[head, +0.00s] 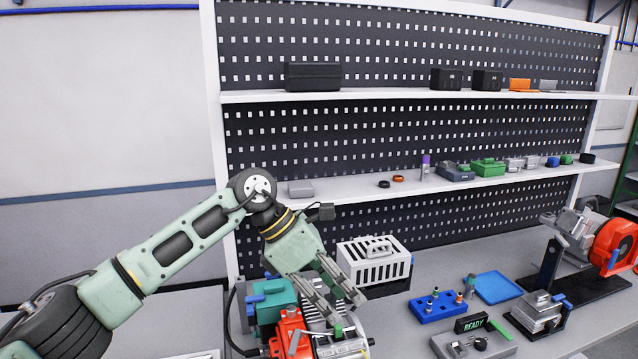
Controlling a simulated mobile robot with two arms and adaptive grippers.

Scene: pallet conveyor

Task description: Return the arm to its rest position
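My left arm comes in from the left, green-grey with dark joints. Its gripper (345,309) points down and to the right above the left part of the bench. The two fingers are spread apart, with no object visible between them. The fingertips overlap in the picture a red and grey machine (290,334) below; I cannot tell whether they touch it. My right gripper is not in view.
A white slotted box (372,268) stands close to the right of the gripper. A blue tray (498,287), a blue peg block (436,306) and a READY display (470,322) lie further right. Shelves (420,178) with small items stand behind.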

